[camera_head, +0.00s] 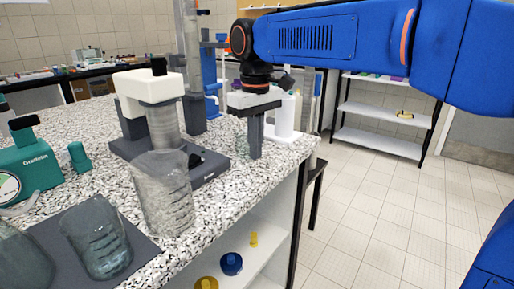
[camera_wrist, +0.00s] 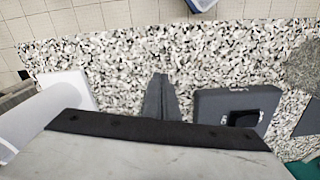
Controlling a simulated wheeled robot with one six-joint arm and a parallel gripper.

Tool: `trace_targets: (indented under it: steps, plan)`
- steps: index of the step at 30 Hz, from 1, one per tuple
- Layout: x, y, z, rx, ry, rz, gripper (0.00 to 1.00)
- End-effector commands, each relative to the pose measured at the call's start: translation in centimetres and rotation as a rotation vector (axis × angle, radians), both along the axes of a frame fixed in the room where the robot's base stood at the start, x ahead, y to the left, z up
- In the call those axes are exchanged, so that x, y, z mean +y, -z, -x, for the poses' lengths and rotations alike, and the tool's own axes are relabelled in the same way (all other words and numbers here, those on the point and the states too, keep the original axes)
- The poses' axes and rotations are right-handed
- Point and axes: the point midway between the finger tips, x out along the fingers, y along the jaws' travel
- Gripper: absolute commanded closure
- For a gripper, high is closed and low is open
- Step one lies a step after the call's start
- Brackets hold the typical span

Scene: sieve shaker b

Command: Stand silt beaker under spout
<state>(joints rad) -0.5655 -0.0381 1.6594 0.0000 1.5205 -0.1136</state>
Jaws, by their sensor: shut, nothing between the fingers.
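No label shows which vessel is the silt beaker. In the head view a clear glass beaker (camera_head: 163,200) stands upright at the counter's front edge, in front of the dark-based device. A second beaker (camera_head: 97,240) is on a dark mat, and a third (camera_head: 20,262) is cut off at the left edge. I cannot make out a spout for certain.
The device has a white head (camera_head: 135,86) and a dark base (camera_head: 210,167), also in the wrist view (camera_wrist: 232,103). A white cylinder (camera_head: 284,115) stands behind my gripper. A green balance (camera_head: 35,160) is at left. Bare speckled counter (camera_wrist: 150,50) lies around my fingertips.

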Motion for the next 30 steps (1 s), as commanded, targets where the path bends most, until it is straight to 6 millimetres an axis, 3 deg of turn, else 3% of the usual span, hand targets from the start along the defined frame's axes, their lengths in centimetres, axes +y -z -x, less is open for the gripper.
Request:
trace_targets:
  steps: [7, 24, 30]
  plan:
    - [0.8, 0.0, -1.0, 0.000, 0.000, 0.000, 1.00]
    - [6.7, 0.0, -8.3, 0.000, 0.000, 0.000, 1.00]
    - [7.7, 0.0, -9.5, 0.000, 0.001, 0.000, 1.00]
